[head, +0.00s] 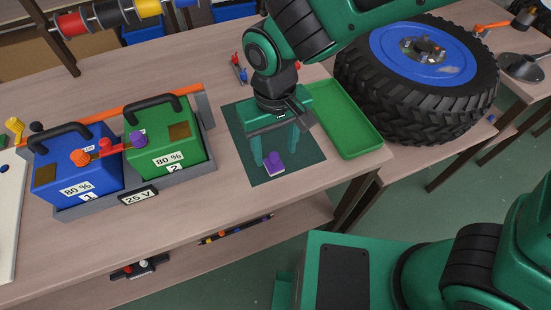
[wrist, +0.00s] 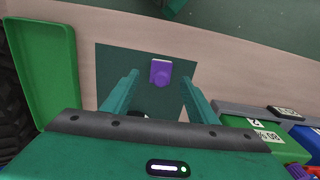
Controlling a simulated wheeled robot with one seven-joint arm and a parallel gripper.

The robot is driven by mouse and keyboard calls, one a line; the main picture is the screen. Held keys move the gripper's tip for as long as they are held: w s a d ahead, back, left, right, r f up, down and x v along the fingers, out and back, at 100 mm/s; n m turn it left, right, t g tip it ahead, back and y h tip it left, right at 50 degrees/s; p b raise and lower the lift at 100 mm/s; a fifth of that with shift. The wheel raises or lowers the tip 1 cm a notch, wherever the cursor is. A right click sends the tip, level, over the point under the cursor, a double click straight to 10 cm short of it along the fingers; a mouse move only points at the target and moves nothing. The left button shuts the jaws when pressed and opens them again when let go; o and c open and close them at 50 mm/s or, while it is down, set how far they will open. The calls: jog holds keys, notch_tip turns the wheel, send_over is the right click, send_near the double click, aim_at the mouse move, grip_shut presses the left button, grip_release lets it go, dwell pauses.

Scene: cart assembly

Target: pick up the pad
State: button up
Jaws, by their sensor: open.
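The pad (head: 272,166) is a small purple block with a knob on top and a pale base. It sits on the dark green mat (head: 243,140) near its front edge. In the wrist view the pad (wrist: 160,72) shows as purple near the far side of the mat (wrist: 112,62). My gripper (head: 275,157) is open and points down over the mat, its two fingers spread. In the wrist view, my gripper (wrist: 160,78) has its fingertips to either side of the pad, with visible gaps. I cannot tell the exact height of the tips above the mat.
An empty green tray (head: 347,123) lies right of the mat, with a large tyre (head: 408,115) beyond it. Left stand a blue battery (head: 70,160) and a green battery (head: 158,145) in a grey holder. The table's front edge is close to the mat.

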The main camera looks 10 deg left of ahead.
aim_at(274, 155)
jog(key=shift+w+a+f, duration=0.1)
jog(key=shift+f, duration=2.2)
jog(key=c, duration=1.1)
jog(key=shift+r, duration=0.15)
notch_tip(274, 155, up, 4)
jog(key=shift+a+r, duration=0.15)
jog(key=s+a+r, duration=0.1)
jog(key=s+r, duration=0.1)
jog(key=s, duration=0.1)
jog(key=s+a+r, duration=0.2)
jog(key=s, duration=0.1)
jog(key=s+a+r, duration=0.2)
jog(key=s, duration=0.2)
jog(key=shift+s+a+r, duration=0.1)
jog(key=shift+a+r, duration=0.1)
jog(key=shift+r, duration=0.05)
